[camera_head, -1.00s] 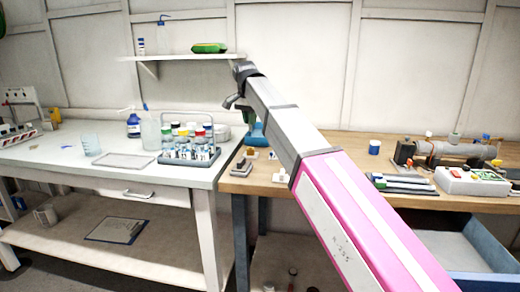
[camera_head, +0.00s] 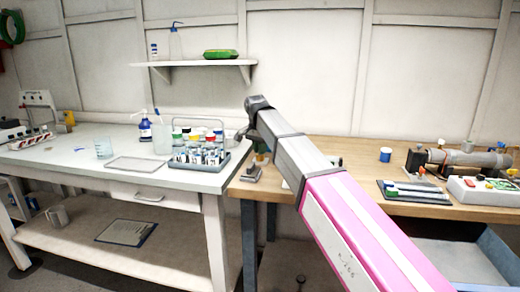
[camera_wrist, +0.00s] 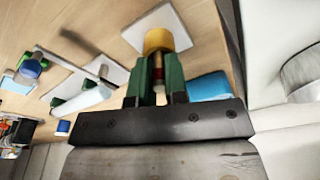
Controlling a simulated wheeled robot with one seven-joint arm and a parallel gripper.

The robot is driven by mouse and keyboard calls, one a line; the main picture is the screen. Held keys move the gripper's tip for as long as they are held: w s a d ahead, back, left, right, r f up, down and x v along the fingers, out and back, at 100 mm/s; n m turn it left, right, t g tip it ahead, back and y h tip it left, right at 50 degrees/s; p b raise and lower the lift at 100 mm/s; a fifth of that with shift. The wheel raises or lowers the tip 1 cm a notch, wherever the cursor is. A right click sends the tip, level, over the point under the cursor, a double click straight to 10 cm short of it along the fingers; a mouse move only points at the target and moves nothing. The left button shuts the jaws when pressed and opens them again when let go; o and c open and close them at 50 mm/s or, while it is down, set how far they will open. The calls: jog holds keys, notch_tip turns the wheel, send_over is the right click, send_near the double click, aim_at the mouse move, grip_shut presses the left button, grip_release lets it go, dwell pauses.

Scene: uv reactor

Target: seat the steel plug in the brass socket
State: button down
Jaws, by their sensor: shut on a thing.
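In the wrist view my gripper (camera_wrist: 158,92) has green fingers closed on a slim plug (camera_wrist: 158,64) with brownish and red bands. The brass socket (camera_wrist: 158,38), a yellow cylinder on a white square plate (camera_wrist: 135,32), lies straight beyond the fingertips. The plug's far end meets the socket in the picture; I cannot tell whether it is touching, inside or just short of it. In the head view my gripper (camera_head: 261,150) hangs low over the left end of the wooden bench, and the arm hides the plug and most of the socket.
A grey fixture (camera_head: 252,174) stands on the bench (camera_head: 345,160) at its left edge. A bottle rack (camera_head: 198,160) stands close by on the white table. A light blue block (camera_wrist: 208,87) is right beside the fingers. Other small fixtures (camera_wrist: 82,100) lie to the left.

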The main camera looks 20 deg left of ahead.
jog(key=shift+d+f, duration=0.1)
jog(key=shift+f, duration=0.3)
jog(key=c, duration=1.2)
grip_release()
jog(key=shift+s, duration=0.1)
jog(key=shift+o, duration=0.3)
jog(key=shift+f, duration=0.15)
jog(key=shift+s+d+f, duration=0.1)
jog(key=shift+s+d, duration=0.05)
jog(key=shift+d, duration=0.1)
jog(key=shift+c, duration=0.3)
jog(key=shift+r, duration=0.45)
jog(key=shift+o, duration=0.3)
notch_tip(320, 180, up, 12)
jog(key=s+a, duration=0.1)
jog(key=shift+f, duration=0.25)
jog(key=shift+s+a+r, duration=0.1)
jog(key=shift+r, duration=0.3)
